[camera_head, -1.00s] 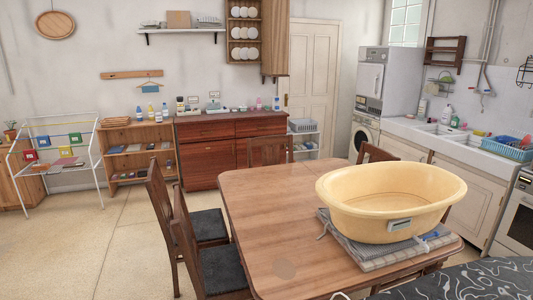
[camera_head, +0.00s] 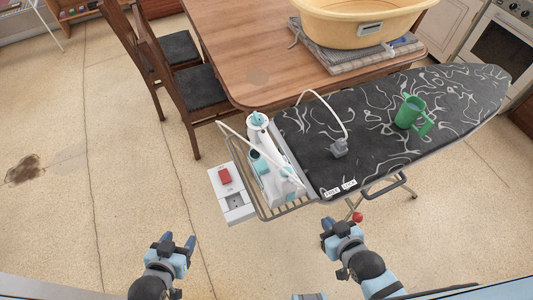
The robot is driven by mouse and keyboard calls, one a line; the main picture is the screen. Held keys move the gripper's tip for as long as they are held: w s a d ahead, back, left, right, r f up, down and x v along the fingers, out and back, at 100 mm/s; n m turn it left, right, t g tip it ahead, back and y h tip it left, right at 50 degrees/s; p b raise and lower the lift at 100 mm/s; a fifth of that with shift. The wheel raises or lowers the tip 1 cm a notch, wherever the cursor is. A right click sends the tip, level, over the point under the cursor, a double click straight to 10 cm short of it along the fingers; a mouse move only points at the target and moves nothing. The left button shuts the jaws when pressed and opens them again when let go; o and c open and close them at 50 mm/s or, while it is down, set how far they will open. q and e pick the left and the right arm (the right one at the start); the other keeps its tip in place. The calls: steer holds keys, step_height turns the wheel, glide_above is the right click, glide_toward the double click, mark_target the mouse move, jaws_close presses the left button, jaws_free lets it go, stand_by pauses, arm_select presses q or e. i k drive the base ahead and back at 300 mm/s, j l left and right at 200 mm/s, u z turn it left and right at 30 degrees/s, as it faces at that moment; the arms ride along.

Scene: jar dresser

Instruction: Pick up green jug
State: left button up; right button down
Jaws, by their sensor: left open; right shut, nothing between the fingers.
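The green jug (camera_head: 409,113) stands upright on the black patterned ironing board (camera_head: 455,95), right of centre. Its handle points to the lower right. My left gripper (camera_head: 179,240) is at the bottom left over the floor, open and empty, well away from the jug. My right gripper (camera_head: 327,226) is at the bottom centre, shut and empty. It is nearer to me than the board and apart from the jug.
A white and teal iron (camera_head: 262,140) stands on the rack at the board's left end, beside a white box with a red switch (camera_head: 225,176). A wooden table (camera_head: 225,45) with a yellow basin (camera_head: 350,25) stands behind.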

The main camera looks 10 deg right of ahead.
mark_target(412, 107)
steer(key=l+z, duration=0.9)
steer(key=l, duration=0.2)
steer(key=u, duration=1.4)
steer(key=z, duration=1.45)
